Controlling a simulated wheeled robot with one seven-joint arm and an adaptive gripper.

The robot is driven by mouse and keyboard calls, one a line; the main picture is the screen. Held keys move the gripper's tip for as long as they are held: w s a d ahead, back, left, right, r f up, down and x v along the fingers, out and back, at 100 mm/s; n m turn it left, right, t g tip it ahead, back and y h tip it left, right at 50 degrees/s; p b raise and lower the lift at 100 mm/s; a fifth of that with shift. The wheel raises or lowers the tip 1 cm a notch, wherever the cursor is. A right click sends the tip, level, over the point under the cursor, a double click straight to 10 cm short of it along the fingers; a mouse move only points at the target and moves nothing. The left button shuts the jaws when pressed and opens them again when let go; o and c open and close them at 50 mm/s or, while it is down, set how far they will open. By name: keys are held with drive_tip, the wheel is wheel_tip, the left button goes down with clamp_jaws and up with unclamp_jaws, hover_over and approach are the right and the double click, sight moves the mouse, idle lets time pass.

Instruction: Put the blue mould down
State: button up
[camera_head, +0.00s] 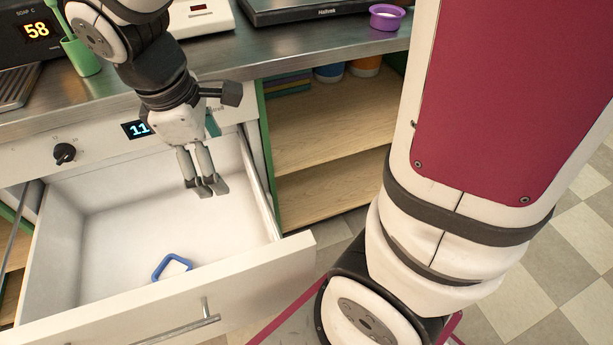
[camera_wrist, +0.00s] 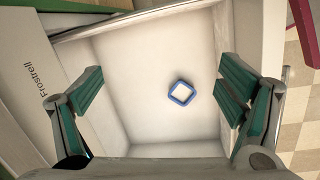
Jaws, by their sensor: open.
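The blue mould (camera_head: 160,270) is a small square with a blue rim and a pale inside. It lies on the floor of an open white drawer (camera_head: 110,308), near the drawer's front. It also shows in the wrist view (camera_wrist: 171,95), on the drawer floor between my fingers but well beyond them. My gripper (camera_head: 207,190) is open and empty above the drawer, apart from the mould. In the wrist view its green finger pads (camera_wrist: 160,92) stand wide apart.
A steel counter (camera_head: 235,62) above holds a purple cup (camera_head: 386,17), a scale (camera_head: 200,18) and a green container (camera_head: 80,56). An open wooden shelf (camera_head: 335,120) lies right of the drawer. The rest of the drawer floor is bare.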

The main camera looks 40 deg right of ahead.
drive_tip(key=s+d+r+m, duration=0.1)
drive_tip(key=s+r+m, duration=0.1)
drive_tip(key=s+m, duration=0.2)
drive_tip(key=s+d+r+m+y, duration=0.1)
drive_tip(key=s+d+r+m, duration=0.1)
drive_tip(key=s, duration=0.8)
drive_tip(key=s+d+r+m+y, duration=0.1)
drive_tip(key=s+r+m, duration=0.2)
drive_tip(key=s+m, duration=0.2)
drive_tip(key=shift+s+d+m, duration=0.2)
drive_tip(key=shift+s+m, duration=0.1)
drive_tip(key=shift+s, duration=0.9)
